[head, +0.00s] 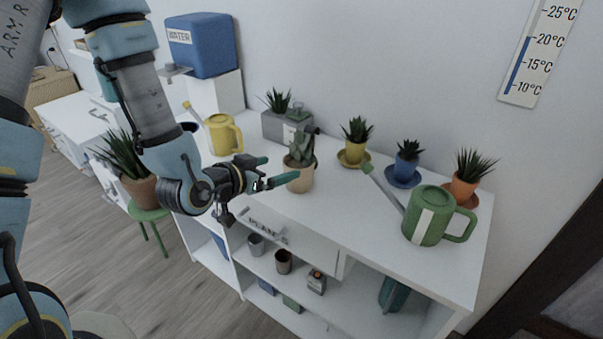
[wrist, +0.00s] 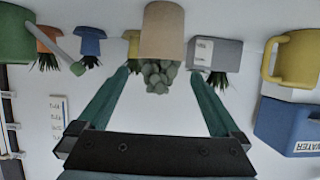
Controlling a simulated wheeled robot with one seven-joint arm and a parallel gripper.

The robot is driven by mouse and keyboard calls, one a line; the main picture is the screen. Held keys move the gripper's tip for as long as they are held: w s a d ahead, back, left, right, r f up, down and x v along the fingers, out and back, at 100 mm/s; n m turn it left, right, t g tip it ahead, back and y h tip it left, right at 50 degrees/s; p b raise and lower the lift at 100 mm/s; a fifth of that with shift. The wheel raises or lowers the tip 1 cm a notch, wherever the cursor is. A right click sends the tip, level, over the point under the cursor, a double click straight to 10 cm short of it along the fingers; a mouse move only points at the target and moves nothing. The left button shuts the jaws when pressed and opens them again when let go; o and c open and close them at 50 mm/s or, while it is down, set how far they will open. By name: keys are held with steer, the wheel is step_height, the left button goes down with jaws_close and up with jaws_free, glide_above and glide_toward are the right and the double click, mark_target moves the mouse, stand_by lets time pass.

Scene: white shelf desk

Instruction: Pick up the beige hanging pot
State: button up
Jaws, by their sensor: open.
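The beige hanging pot (head: 300,182) holds a grey-green succulent and stands upright near the front edge of the white desk top. My gripper (head: 280,170) is open and empty just left of the pot, with its teal fingers pointing toward it. The wrist view is upside down. There the pot (wrist: 162,32) is at top centre, beyond the fingertips of my gripper (wrist: 147,72), and its succulent hangs downward in the picture between the two fingers. I cannot tell whether a finger touches the pot.
A grey planter (head: 280,126) stands behind the pot. A yellow watering can (head: 223,134) is to the left, a green one (head: 428,217) to the right. Small yellow, blue and orange (head: 463,188) pots line the back. Shelves below hold small pots.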

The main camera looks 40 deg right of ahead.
steer(key=b, duration=0.2)
glide_toward(307, 158)
steer(key=p+x, duration=0.2)
steer(key=x, duration=0.3)
steer(key=shift+d+r+p, duration=0.1)
steer(key=shift+p, duration=0.2)
steer(key=shift+w+d+f, duration=0.2)
steer(key=shift+d+f, duration=0.1)
steer(key=shift+d, duration=0.2)
steer(key=c, duration=1.6)
